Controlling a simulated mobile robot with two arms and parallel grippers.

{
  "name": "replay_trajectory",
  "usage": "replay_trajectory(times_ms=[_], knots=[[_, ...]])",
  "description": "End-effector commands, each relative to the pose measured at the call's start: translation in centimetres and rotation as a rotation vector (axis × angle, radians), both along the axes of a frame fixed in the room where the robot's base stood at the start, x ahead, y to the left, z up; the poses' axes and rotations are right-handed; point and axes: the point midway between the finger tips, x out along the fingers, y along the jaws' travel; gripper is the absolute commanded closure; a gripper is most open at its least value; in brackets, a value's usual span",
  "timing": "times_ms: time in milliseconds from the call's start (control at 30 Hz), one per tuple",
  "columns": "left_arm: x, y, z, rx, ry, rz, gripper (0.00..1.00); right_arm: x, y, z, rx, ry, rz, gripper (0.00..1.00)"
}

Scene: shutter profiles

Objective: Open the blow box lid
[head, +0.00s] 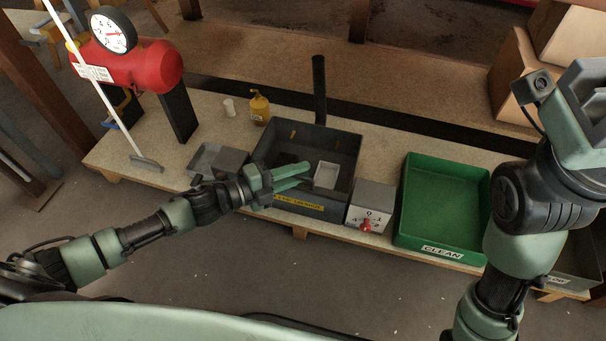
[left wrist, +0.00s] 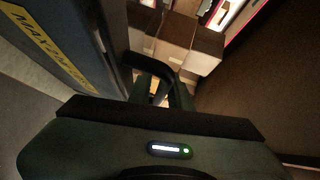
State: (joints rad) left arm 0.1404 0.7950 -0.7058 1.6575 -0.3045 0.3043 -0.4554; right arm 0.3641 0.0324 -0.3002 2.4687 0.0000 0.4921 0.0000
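The blow box (head: 342,140) is a dark grey box at the middle of the bench, with a yellow label on its front. Its inside shows from above, with a small pale tray (head: 326,175) in it. I cannot make out a separate lid. My left gripper (head: 310,171) is at the box's front left, its green fingers apart over the front rim. In the left wrist view a dark face with a yellow label (left wrist: 45,38) fills the left. My right wrist is at the right edge of the head view; its fingers are hidden.
A grey switch box (head: 377,192) with a red knob stands right of the blow box, then a green CLEAN bin (head: 445,200). Left are small grey containers (head: 220,160), a yellow bottle (head: 259,107) and a red tank (head: 140,65). A black post (head: 319,90) rises behind.

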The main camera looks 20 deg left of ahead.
Motion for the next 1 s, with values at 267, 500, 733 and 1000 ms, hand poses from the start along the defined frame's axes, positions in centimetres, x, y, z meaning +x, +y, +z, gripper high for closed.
replay_trajectory(times_ms=[267, 500, 733, 1000], knots=[[0.83, -0.90, -0.20, 0.002, 0.001, 0.001, 0.81, -0.42, 0.04, 0.21, -0.001, -0.016, -0.001, 1.00], [0.82, -0.88, -0.17, 0.001, 0.001, 0.001, 1.00, -0.41, 0.05, 0.22, -0.001, -0.016, -0.001, 1.00], [0.81, -0.87, -0.18, 0.000, 0.001, 0.001, 1.00, -0.42, 0.06, 0.21, -0.001, -0.016, -0.001, 1.00], [0.80, -0.86, -0.21, 0.001, 0.002, 0.001, 1.00, -0.43, 0.05, 0.20, -0.001, -0.016, -0.001, 1.00]])
